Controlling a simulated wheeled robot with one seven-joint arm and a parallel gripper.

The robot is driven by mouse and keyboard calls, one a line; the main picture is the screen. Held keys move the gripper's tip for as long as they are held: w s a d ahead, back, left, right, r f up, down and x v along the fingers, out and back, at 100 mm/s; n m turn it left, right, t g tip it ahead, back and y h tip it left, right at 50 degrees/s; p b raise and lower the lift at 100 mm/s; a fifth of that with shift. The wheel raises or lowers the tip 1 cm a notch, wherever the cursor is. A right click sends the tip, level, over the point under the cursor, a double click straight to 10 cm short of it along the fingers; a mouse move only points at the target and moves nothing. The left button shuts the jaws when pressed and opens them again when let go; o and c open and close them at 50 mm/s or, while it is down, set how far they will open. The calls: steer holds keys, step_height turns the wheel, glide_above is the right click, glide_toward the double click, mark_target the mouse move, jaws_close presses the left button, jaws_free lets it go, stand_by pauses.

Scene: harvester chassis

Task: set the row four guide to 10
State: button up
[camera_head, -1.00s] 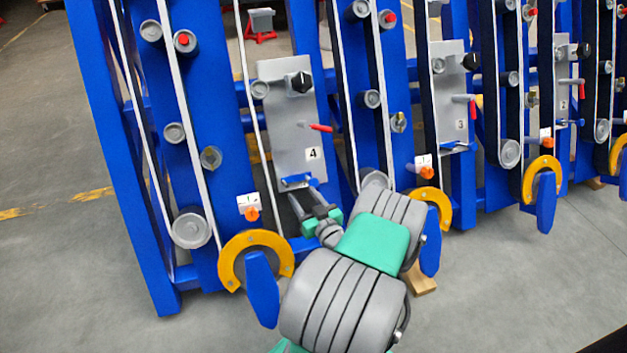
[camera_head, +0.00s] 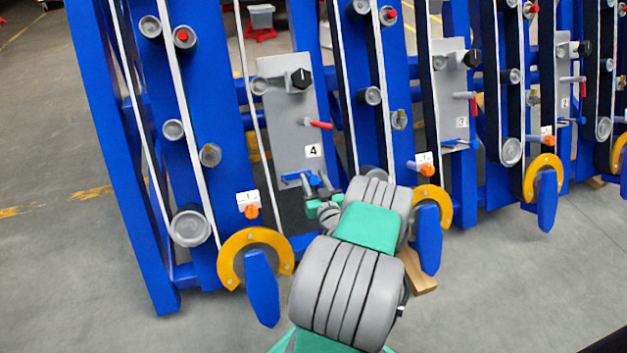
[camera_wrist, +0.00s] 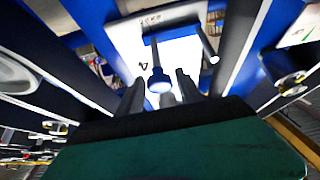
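The row four plate (camera_head: 291,130) is a grey upright panel marked 4, with a black knob (camera_head: 301,78) at its top and a red lever (camera_head: 319,125) on its right side. A blue bar-shaped piece (camera_head: 299,179) sits at its lower edge. In the wrist view a blue handle with a round end (camera_wrist: 160,82) stands out from the plate (camera_wrist: 128,40). My gripper (camera_head: 318,188) is at the plate's lower end, close to the blue piece. In the wrist view my gripper (camera_wrist: 160,90) is open, with the round end between its fingertips; contact cannot be told.
Blue frame posts (camera_head: 130,180) and grey rollers (camera_head: 189,228) flank the plate. Yellow rings (camera_head: 256,245) with blue paddles (camera_head: 262,288) stand low in front. Another plate marked 3 (camera_head: 452,100) is to the right. Open concrete floor (camera_head: 70,270) lies at left.

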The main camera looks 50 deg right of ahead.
jaws_close()
stand_by(1.1)
